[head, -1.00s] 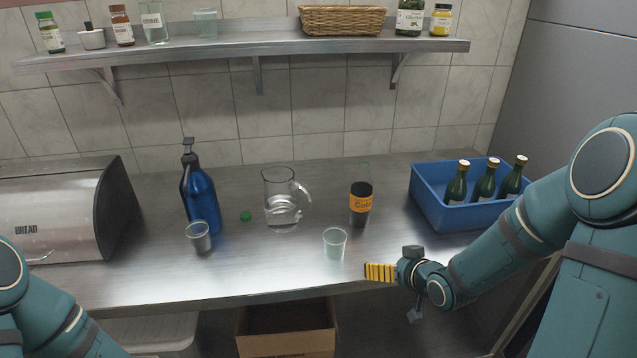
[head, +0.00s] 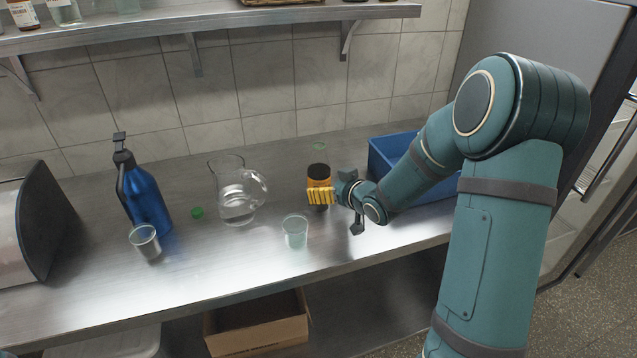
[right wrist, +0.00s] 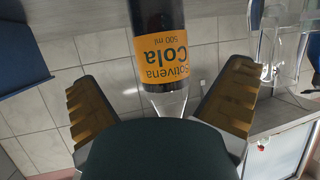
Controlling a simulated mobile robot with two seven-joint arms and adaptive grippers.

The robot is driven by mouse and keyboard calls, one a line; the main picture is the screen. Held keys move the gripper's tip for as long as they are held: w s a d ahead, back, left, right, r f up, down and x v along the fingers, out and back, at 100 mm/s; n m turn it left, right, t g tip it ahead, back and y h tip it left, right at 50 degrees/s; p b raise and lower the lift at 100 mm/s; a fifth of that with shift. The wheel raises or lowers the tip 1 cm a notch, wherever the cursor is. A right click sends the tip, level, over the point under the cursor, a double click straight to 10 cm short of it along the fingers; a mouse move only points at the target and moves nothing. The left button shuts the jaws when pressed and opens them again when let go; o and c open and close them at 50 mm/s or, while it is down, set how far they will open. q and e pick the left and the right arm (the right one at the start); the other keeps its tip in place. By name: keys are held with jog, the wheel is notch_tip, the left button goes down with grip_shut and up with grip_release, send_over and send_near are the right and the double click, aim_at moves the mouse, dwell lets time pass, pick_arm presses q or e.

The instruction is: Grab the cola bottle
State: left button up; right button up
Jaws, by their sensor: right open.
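The cola bottle (head: 319,176) stands on the steel counter with a dark body and an orange label. In the right wrist view the bottle (right wrist: 163,50) appears upside down between the two yellow-padded fingers of my right gripper (right wrist: 160,105). The fingers are spread wide, with a gap on each side of the bottle, and hold nothing. My left gripper is not in view.
A clear cup (head: 295,232) stands left of my right gripper near the front. A blue crate (head: 384,160) is behind my right arm.

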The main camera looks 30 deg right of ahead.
aim_at(325, 183)
jog(key=x, duration=0.5)
jog(key=shift+w+a+b, duration=0.1)
jog(key=shift+w+b, duration=0.2)
jog(key=shift+w, duration=0.05)
jog(key=c, duration=1.4)
